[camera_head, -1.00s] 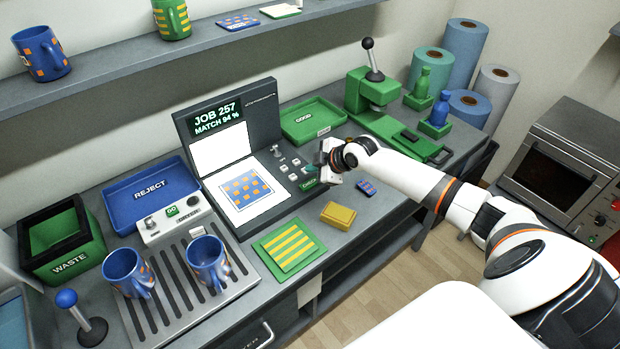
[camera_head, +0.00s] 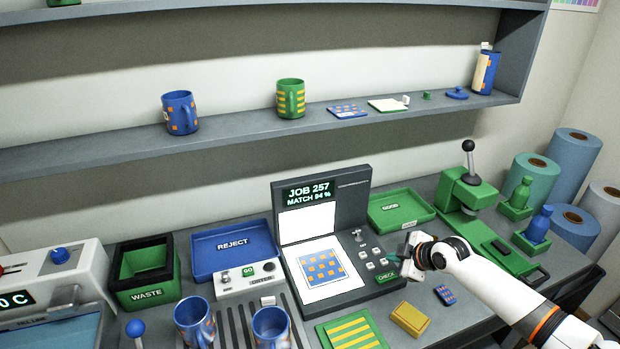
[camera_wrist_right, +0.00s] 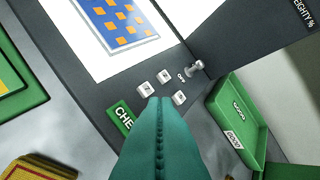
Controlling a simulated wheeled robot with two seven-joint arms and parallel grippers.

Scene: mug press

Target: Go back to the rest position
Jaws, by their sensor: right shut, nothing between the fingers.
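My right gripper (camera_head: 402,254) is at the right edge of the checking station (camera_head: 337,236), near its buttons and the green CHECK key (camera_head: 386,277). In the right wrist view its teal fingers (camera_wrist_right: 160,140) are shut together with nothing between them, and they cover part of the panel beside the CHECK key (camera_wrist_right: 122,117). The station's screen reads JOB 257, MATCH 94 %. A sheet with orange squares on blue (camera_head: 322,268) lies on its bed. My left gripper is not in view.
Two blue mugs (camera_head: 193,322) (camera_head: 271,328) stand on the slatted tray at the front. A yellow block (camera_head: 410,318) and a small blue patterned item (camera_head: 445,295) lie near my right arm. The green press (camera_head: 468,190) stands behind it. A shelf (camera_head: 235,127) runs above.

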